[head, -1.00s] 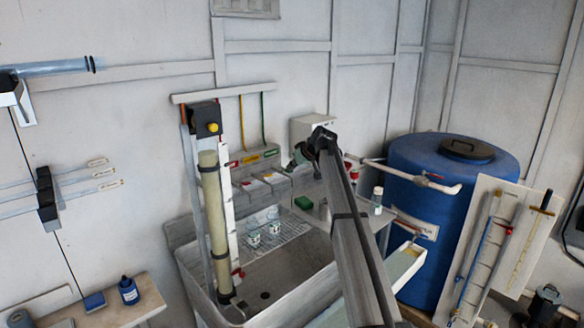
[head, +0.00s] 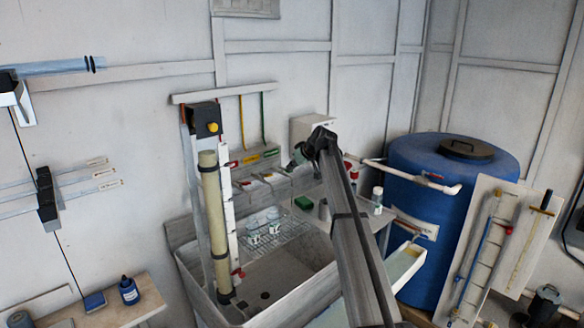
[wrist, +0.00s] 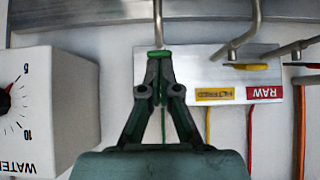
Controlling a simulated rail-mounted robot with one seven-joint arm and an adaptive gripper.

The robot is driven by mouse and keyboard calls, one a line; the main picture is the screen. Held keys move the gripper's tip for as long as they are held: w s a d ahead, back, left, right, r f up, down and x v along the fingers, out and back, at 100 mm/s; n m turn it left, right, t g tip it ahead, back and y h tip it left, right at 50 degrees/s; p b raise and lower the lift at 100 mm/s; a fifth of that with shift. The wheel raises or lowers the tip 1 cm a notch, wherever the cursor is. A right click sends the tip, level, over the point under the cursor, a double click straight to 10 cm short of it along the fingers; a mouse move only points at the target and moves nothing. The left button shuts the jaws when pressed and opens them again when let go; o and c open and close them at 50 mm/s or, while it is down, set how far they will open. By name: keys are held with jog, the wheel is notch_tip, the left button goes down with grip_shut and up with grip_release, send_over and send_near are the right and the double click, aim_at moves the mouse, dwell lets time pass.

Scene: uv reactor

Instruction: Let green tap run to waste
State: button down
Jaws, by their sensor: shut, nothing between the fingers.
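The tap panel (head: 262,158) with red, yellow and green labels is on the wall above the sink. In the wrist view, upside down, the panel (wrist: 222,68) shows a yellow "FILTERED" label and a red "RAW" label. A bit of the green tap handle (wrist: 158,53) shows at the fingertips of my gripper (wrist: 160,58); most of the tap is hidden behind them. My gripper is shut and empty, touching or very close to that handle. In the head view my gripper (head: 299,157) is small and dark, right of the panel. The sink (head: 290,300) has a dark drain hole.
A white box with a dial (wrist: 45,105) stands close beside my gripper. The yellow tap handle (wrist: 246,66) is on the other side. Small jars (head: 262,232) stand on a wire rack over the sink. A blue drum (head: 440,190) is at the right.

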aim_at(291, 172)
jog(key=shift+r, duration=0.15)
dwell(0.6)
jog(key=shift+r, duration=0.65)
jog(key=shift+w+r+p, duration=0.1)
jog(key=shift+r+p, duration=0.2)
jog(key=shift+r, duration=0.15)
notch_tip(291, 172, up, 4)
jog(key=shift+w+a+f, duration=0.1)
jog(key=shift+a+f, duration=0.05)
jog(key=w+a+r+b+v, duration=0.1)
jog(key=b+v, duration=0.1)
jog(key=v, duration=0.7)
jog(key=shift+r, duration=0.25)
